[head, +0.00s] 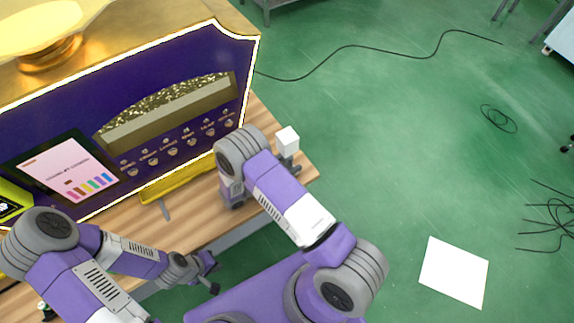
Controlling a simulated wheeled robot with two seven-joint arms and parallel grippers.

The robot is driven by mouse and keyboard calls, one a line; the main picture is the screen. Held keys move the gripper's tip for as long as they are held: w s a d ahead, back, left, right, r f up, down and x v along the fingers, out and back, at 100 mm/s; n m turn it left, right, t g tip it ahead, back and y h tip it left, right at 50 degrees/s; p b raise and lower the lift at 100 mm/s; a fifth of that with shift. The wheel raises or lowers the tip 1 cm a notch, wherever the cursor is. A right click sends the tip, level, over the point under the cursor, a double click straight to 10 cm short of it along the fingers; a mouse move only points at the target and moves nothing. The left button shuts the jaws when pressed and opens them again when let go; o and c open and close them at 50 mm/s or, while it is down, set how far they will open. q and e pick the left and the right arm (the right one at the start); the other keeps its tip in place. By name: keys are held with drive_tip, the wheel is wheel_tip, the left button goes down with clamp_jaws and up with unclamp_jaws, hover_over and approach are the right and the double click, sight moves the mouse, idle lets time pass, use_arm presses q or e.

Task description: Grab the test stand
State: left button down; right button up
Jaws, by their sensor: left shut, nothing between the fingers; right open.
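A small white block (288,141), which may be the test stand, is at the right end of the wooden table. Dark parts that look like my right gripper (289,162) are just below it in the picture, partly hidden behind my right arm. The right gripper is open; I cannot tell whether its fingers touch the block or are around it. My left gripper (211,280) is shut and empty, low in front of the table's front edge, well to the left of the block.
A purple and gold vending machine (190,85) with a tablet screen (66,170) fills most of the wooden table (262,125). A gold tray (180,184) juts from its front. A white sheet (454,272) and black cables (400,46) lie on the open green floor.

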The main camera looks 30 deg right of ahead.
drive_tip(key=shift+w+d, duration=0.1)
drive_tip(key=shift+d, duration=0.65)
clamp_jaws()
drive_tip(key=shift+r, duration=0.1)
